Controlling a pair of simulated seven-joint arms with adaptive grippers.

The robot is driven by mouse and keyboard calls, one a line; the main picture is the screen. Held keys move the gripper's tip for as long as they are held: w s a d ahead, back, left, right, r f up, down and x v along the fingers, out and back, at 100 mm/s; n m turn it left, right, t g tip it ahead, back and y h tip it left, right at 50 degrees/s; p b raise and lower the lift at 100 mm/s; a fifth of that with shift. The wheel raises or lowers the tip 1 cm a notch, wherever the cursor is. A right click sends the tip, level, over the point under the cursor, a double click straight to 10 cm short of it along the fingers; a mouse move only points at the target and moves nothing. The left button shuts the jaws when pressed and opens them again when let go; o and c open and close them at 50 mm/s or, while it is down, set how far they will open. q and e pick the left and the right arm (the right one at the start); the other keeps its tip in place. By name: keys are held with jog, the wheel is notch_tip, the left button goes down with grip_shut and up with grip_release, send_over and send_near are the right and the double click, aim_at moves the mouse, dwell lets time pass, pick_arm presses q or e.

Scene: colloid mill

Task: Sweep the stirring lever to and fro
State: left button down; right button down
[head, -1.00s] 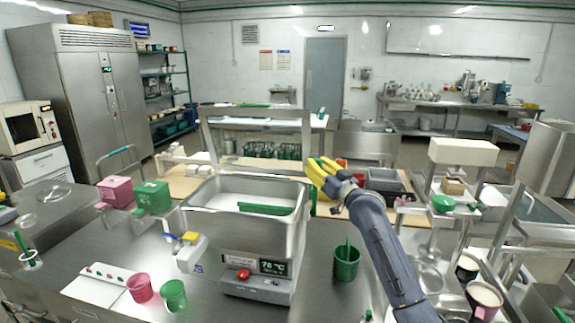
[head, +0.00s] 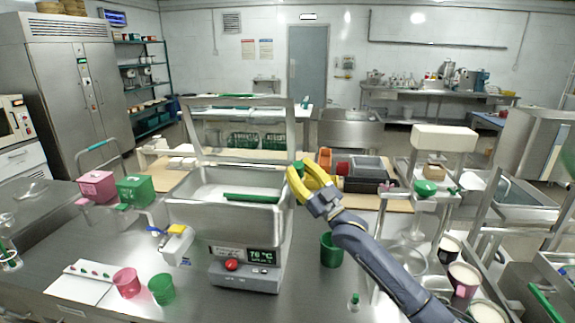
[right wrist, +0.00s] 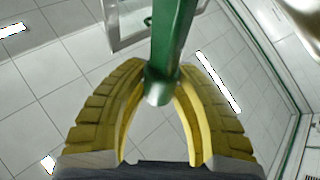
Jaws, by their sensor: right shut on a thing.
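The stirring lever's green handle (head: 298,168) shows at the right rim of the steel vat (head: 200,213). My right gripper (head: 297,183), with yellow fingers, is shut on it. In the right wrist view the green lever (right wrist: 173,40) runs down between the two yellow fingers (right wrist: 160,75) and ends in a pale metal tip. The fingers hide part of the lever in the head view. A green bar (head: 252,198) lies across the inside of the vat; its link to the lever is hidden. My left gripper is out of view.
The vat's base carries a temperature display (head: 262,256) and a red button (head: 232,264). A green cup (head: 331,250) stands right of it, below my right arm. Pink (head: 127,283) and green (head: 162,289) cups stand front left. A white spout (head: 177,243) juts from the vat's left.

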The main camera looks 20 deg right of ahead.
jog(key=shift+s+a+n+y, duration=0.2)
jog(key=shift+s+n+y, duration=0.1)
jog(key=shift+n+y, duration=0.15)
jog(key=shift+f, duration=0.1)
jog(key=c, duration=1)
grip_release()
jog(key=shift+c, duration=0.2)
jog(key=shift+f, duration=0.1)
jog(key=v, duration=1.2)
jog(key=shift+r, duration=0.2)
